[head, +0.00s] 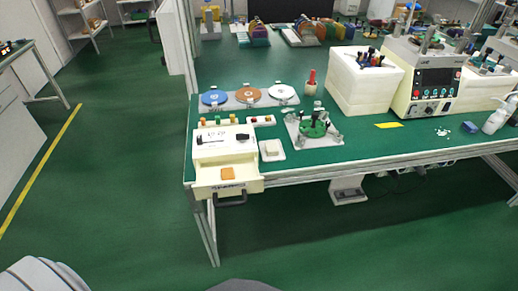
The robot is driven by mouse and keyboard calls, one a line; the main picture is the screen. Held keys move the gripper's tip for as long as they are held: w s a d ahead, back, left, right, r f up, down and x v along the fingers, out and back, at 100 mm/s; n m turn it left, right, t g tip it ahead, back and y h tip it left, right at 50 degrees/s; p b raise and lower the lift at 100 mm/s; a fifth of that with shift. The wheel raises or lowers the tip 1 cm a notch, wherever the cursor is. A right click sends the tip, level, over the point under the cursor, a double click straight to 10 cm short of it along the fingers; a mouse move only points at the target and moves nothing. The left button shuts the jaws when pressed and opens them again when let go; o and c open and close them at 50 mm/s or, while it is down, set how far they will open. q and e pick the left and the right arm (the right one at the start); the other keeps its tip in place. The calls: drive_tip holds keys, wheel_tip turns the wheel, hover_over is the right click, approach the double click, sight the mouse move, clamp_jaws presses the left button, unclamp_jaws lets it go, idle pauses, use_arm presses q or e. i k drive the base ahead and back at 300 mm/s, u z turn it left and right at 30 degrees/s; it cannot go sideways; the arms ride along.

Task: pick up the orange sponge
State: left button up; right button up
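The orange sponge (228,173) is a small flat orange block. It lies in the open drawer (208,191) of a cream box (222,147) at the near left corner of the green-topped bench. The drawer sticks out past the bench's front edge, with a dark handle on its front. Neither of my grippers is in view. Nothing touches the sponge from above.
Blue, brown and white discs (249,95) lie behind the cream box. A green round fixture (314,128) and a white tray with a pale block (271,151) stand right of it. A cream machine (431,90) is further right. The floor before the bench is clear.

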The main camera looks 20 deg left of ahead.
sight(228, 174)
drive_tip(key=u, duration=0.1)
drive_tip(key=k, duration=1.25)
drive_tip(key=z, duration=1.35)
drive_tip(key=i, duration=1.8)
drive_tip(key=u, duration=1.5)
drive_tip(key=i, duration=0.75)
drive_tip(key=u, duration=0.8)
